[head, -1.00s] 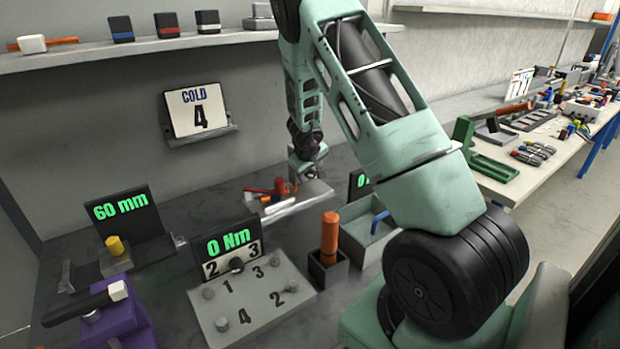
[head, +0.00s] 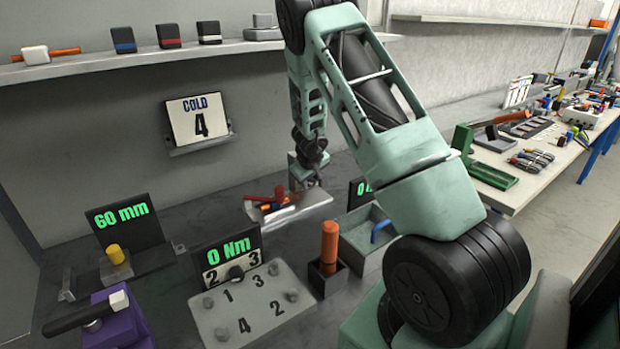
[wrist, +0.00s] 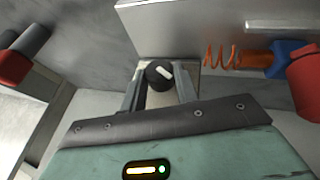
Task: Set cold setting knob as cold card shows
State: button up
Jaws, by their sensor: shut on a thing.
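The cold card (head: 198,118) hangs on the back wall in the head view and reads "COLD 4". In the wrist view, a round black knob (wrist: 158,75) with a short, slanted white mark sits between my two fingers. My gripper (wrist: 158,92) is shut on this knob. No scale numbers around the knob are readable, and part of its plate is hidden by my fingers. In the head view, my gripper (head: 310,180) is at the back of the bench, right of the card and low down, and the knob cannot be made out there.
A tray (head: 318,200) with red and orange items lies close to my gripper; an orange coil (wrist: 222,58) shows beside it in the wrist view. A numbered plate (head: 262,318), an orange-handled tool (head: 329,240) and a grey bin (head: 352,232) stand nearer.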

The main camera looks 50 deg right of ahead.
jog(key=shift+d+m+t+y, duration=0.3)
jog(key=shift+y, duration=0.7)
jog(key=y+b, duration=0.2)
jog(key=b, duration=0.1)
jog(key=t+y+b, duration=0.1)
jog(key=y, duration=0.1)
jog(key=shift+s+d+f+m+b, duration=0.15)
jog(key=shift+d+f+m+b, duration=0.15)
jog(key=shift+d+f+m, duration=0.1)
jog(key=m+t+y+b, duration=0.1)
jog(key=y+b, duration=0.3)
jog(key=shift+s+d, duration=0.1)
jog(key=shift+d, duration=0.05)
jog(key=shift+d+m+t+y+b, duration=0.1)
jog(key=shift+m+t+y+b, duration=0.1)
jog(key=shift+t+y+b, duration=0.45)
jog(key=shift+m+t+y+b, duration=0.15)
jog(key=shift+m+y+b, duration=0.05)
jog(key=shift+y, duration=0.85)
jog(key=o, duration=1)
